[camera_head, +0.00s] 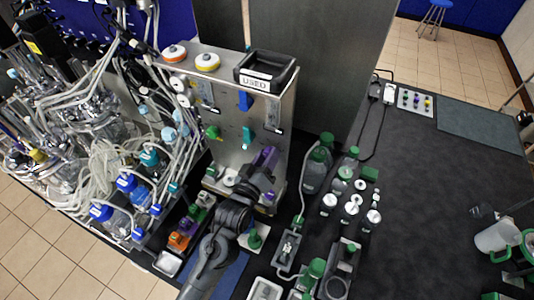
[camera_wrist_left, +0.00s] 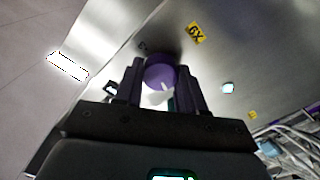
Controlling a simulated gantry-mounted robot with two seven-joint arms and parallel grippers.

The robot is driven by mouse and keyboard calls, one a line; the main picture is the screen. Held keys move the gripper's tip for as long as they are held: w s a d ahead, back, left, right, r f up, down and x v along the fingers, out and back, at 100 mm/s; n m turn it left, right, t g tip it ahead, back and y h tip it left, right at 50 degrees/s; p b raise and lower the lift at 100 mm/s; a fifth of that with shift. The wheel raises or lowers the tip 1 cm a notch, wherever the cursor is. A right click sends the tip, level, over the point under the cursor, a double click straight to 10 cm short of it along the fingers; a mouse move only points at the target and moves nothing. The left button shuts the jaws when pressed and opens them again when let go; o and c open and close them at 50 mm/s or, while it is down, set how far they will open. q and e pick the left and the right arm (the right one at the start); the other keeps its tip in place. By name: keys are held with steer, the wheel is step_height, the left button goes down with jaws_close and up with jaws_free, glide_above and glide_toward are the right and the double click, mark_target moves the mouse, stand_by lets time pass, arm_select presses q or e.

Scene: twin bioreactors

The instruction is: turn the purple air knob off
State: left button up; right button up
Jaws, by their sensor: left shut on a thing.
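The purple air knob (camera_wrist_left: 160,70) is round, with a white pointer mark on its face, and sits on the metal panel in the left wrist view. My left gripper (camera_wrist_left: 160,82) is shut on it, with one dark finger on each side. In the head view my left gripper (camera_head: 264,160) is at the front of the steel control unit (camera_head: 285,110), and its fingers largely hide the knob. My right gripper is not in view.
A blue knob (camera_head: 246,101) and a teal knob (camera_head: 247,138) are on the same panel. A black "USED" tray (camera_head: 266,82) is on top. Tubed vessels crowd the left; green-capped bottles (camera_head: 318,165) stand close on the right. The dark bench (camera_head: 425,180) is mostly clear farther right.

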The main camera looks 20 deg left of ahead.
arm_select(q)
steer(key=shift+n+p, duration=0.65)
steer(key=shift+n, duration=1.35)
steer(key=o, duration=1.1)
steer(key=shift+c, duration=0.2)
steer(key=shift+s, duration=0.1)
steer(key=s+b, duration=0.1)
steer(key=s, duration=0.9)
steer(key=shift+s+a+b, duration=0.25)
steer(key=shift+s+b, duration=0.05)
steer(key=shift+b, duration=0.05)
steer(key=shift+f, duration=0.1)
